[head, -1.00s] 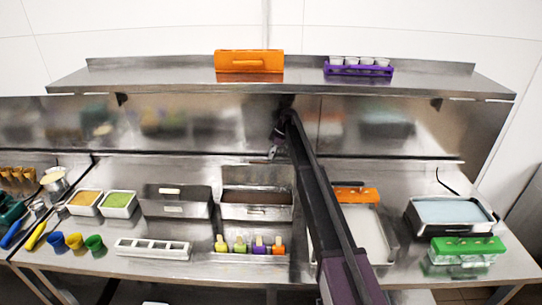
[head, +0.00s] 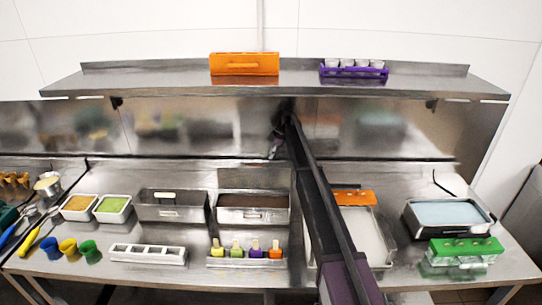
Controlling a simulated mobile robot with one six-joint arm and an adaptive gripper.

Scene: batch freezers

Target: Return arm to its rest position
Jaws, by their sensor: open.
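My arm rises from the bottom of the head view, right of centre, and reaches out over the steel counter (head: 205,178). My gripper (head: 275,152) is at its far end, in front of the steel back panel and below the shelf. It is small and dark in this view. No object shows in it, and it is apart from the trays on the counter. The arm hides part of the counter and part of the white tray (head: 366,238) behind it.
The shelf (head: 150,78) above holds an orange box (head: 244,64) and a purple rack (head: 353,70) with white cups. Steel bins (head: 253,215), a popsicle tray (head: 246,263), a white holder (head: 148,253), a green-lidded box (head: 465,252) and a blue-filled pan (head: 449,226) stand around the arm.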

